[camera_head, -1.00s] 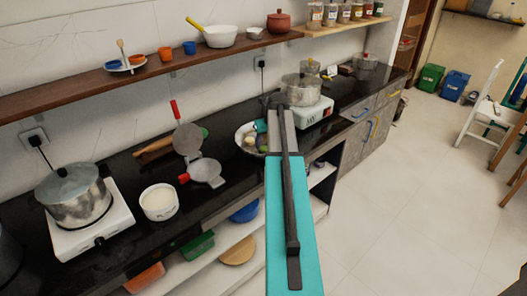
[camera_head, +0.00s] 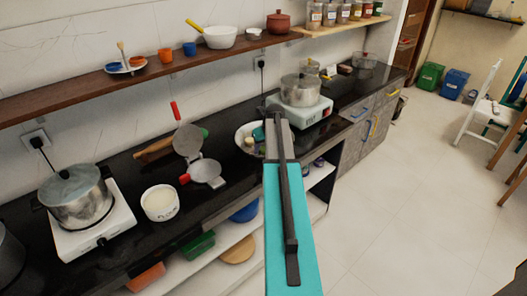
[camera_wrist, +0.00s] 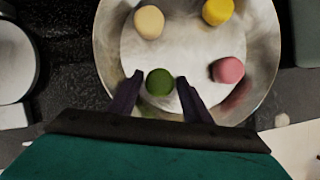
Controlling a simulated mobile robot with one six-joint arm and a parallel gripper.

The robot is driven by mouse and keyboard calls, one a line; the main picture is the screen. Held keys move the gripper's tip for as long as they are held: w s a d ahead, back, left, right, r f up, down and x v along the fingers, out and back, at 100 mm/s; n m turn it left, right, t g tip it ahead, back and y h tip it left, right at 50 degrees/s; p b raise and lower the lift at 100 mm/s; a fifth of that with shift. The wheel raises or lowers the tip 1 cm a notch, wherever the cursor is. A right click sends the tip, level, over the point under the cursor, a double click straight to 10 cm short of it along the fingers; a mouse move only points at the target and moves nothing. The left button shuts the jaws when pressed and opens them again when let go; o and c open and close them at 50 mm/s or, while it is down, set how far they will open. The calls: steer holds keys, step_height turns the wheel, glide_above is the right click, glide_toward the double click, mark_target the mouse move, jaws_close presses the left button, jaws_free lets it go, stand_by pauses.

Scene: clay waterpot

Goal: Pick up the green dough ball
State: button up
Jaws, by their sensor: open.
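The green dough ball (camera_wrist: 159,82) lies on a pale round surface inside a metal bowl (camera_wrist: 266,60), near the rim closest to me in the wrist view. My gripper (camera_wrist: 158,76) is open, with one dark finger on each side of the green ball. I cannot tell whether the fingers touch it. In the head view my arm hides part of the bowl (camera_head: 239,131), and the green ball cannot be made out with certainty there.
A cream ball (camera_wrist: 149,21), a yellow ball (camera_wrist: 218,11) and a pink ball (camera_wrist: 227,70) share the bowl. On the black counter, a metal press (camera_head: 206,171) stands left of the bowl and a pot on a stove (camera_head: 300,90) stands behind my arm.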

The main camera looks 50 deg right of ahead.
mark_target(264, 153)
stand_by(0.4)
steer(key=c, duration=0.8)
steer(key=shift+r+b, duration=1.1)
steer(key=shift+r, duration=3.9)
